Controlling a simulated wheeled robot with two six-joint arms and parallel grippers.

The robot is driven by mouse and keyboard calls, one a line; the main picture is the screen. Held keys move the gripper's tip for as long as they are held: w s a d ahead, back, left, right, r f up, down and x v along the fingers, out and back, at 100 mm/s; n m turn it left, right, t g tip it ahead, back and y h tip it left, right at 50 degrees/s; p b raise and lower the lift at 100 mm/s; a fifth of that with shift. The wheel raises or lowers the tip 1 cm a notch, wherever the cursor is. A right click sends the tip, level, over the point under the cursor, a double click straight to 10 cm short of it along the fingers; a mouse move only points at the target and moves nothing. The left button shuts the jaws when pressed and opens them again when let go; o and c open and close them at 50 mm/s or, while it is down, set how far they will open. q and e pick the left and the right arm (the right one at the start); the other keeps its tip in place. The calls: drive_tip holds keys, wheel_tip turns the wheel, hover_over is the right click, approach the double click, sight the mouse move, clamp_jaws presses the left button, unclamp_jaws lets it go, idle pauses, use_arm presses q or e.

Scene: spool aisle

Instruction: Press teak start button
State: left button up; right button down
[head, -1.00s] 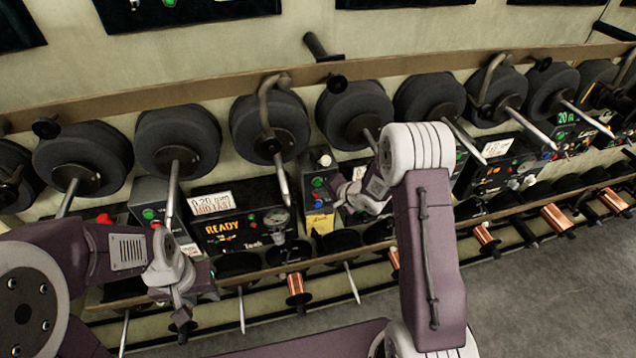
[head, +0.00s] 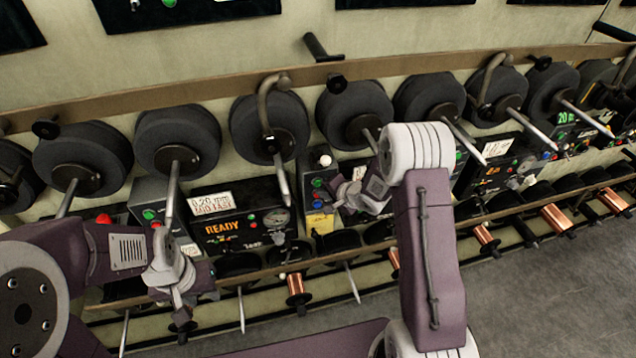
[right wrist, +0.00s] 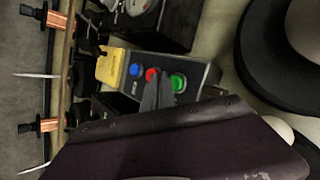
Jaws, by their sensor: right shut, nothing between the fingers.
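A dark button box (head: 310,168) stands right of a panel lit READY (head: 224,228); small lettering under that panel is hard to read, perhaps Teak. In the right wrist view the box (right wrist: 198,70) carries a green button (right wrist: 178,82), a red button (right wrist: 152,74) and a blue button (right wrist: 135,70), with a yellow tag (right wrist: 110,68) at its end. My right gripper (right wrist: 158,78) is shut and empty, its tips over the box face between the green and red buttons. Contact cannot be told. It also shows in the head view (head: 333,184). My left gripper (head: 180,318) hangs at lower left, away from the box.
Large black spools (head: 355,112) with slanting rods line the rack above the panels. A lower rail (head: 330,255) carries smaller spools, some copper (head: 296,284). Another button box (head: 150,190) stands left of the READY panel. Grey floor (head: 540,300) is clear at lower right.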

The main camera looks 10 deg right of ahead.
drive_tip(key=shift+w+p, duration=0.45)
drive_tip(key=shift+p, duration=0.05)
